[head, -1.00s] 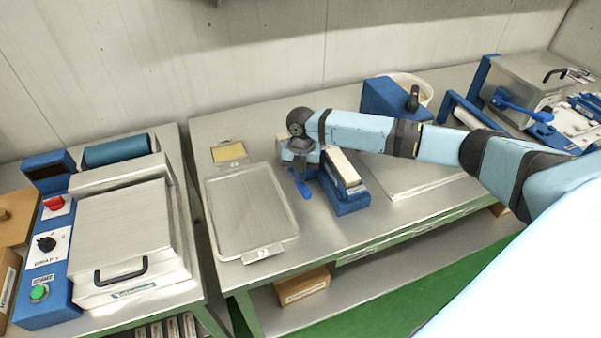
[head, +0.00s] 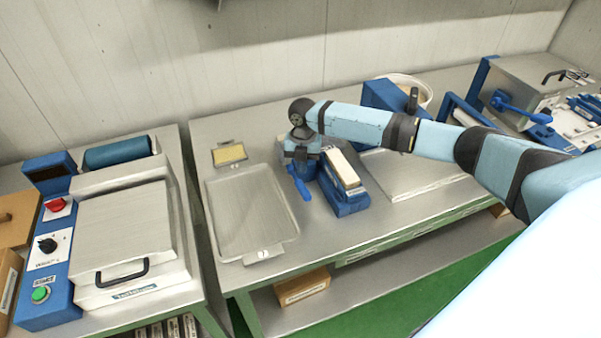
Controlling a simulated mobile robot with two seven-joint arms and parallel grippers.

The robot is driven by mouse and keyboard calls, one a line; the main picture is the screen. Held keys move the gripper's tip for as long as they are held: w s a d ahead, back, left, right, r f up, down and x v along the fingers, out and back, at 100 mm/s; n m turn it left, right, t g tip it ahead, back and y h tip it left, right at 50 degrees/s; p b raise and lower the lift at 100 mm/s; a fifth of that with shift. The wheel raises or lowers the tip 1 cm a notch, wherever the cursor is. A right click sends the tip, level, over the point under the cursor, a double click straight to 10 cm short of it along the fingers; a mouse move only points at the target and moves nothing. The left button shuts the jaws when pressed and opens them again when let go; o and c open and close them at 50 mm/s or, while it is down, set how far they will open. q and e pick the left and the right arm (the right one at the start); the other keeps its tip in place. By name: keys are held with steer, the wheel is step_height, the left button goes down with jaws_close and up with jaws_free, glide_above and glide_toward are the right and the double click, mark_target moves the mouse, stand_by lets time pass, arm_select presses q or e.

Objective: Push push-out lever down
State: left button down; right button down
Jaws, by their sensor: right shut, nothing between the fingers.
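The push-out lever (head: 300,187) is a blue handle on the left side of a small blue fixture (head: 347,203) on the middle table. It slants toward the front of the table, with its free end low. A long cream block (head: 343,169) lies on top of the fixture. My right gripper (head: 297,164) is shut and empty, just above the rear end of the lever. I cannot tell if it touches the lever. The wrist hides the lever's pivot and the back of the fixture. My left gripper is not in view.
A metal tray (head: 291,220) lies left of the fixture, with a small yellow-topped plate (head: 229,153) behind it. A flat metal plate (head: 425,179) lies to the right, below my forearm. A white bucket (head: 428,92) and a blue machine (head: 497,100) stand farther right.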

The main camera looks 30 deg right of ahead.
step_height(320, 180, up, 14)
steer(key=w+b, duration=0.1)
steer(key=b, duration=0.1)
steer(key=shift+d+f, duration=0.2)
steer(key=shift+d, duration=0.25)
